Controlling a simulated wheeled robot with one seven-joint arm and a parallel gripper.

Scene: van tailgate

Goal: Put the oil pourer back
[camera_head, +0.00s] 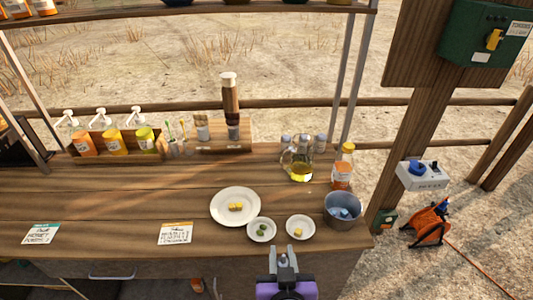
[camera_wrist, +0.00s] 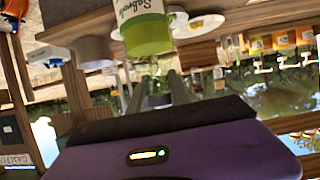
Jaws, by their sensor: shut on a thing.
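My gripper (camera_head: 284,254) is low in the head view, in front of the counter's near edge. In the wrist view, which looks upside down, its fingers (camera_wrist: 158,92) are shut on the narrow glass neck of the oil pourer (camera_wrist: 148,40). The pourer is a bottle with green contents and a pale label, and its wider body hangs beyond the fingers. In the head view my gripper hides most or all of it. A glass jug (camera_head: 301,171) with yellow-green liquid stands apart on the counter.
The wooden counter (camera_head: 110,205) holds a plate (camera_head: 220,215), two small bowls, a grey bucket (camera_head: 342,217) and an orange-labelled bottle (camera_head: 342,176). A rack of pump bottles (camera_head: 113,142) stands at the back left. The counter's left middle is clear. A post rises at the right.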

